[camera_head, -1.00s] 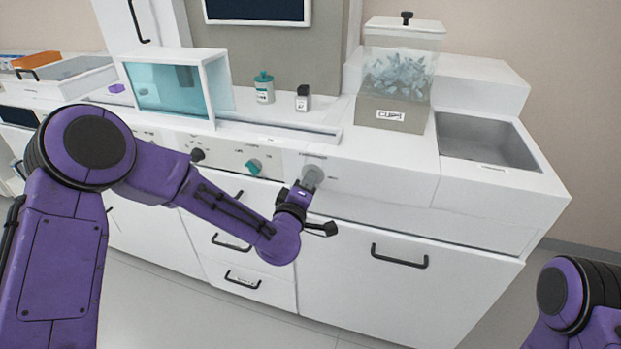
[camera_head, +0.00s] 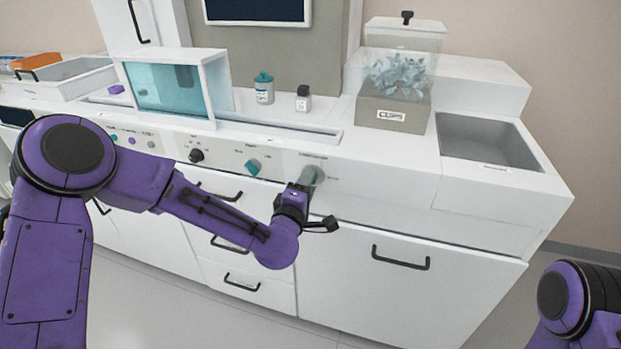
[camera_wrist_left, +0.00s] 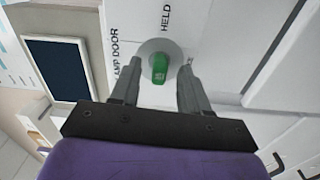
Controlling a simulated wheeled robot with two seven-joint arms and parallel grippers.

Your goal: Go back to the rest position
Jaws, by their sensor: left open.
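My left gripper (camera_head: 303,188) is at the front panel of the white counter, at a round grey knob (camera_head: 314,174) with a green part. In the left wrist view its two fingers stand apart, one on each side of the green grip (camera_wrist_left: 160,68). The gripper is open and nothing is held. I cannot tell whether a finger touches the knob. Lettering reading "HELD" and a partly hidden "DOOR" label show beside the knob. Of my right arm only a purple part shows at the lower right; its gripper is out of view.
A teal knob (camera_head: 252,167) and a black knob (camera_head: 196,155) stick out to the left. Drawer handles (camera_head: 401,258) jut out below. The floor in front is clear.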

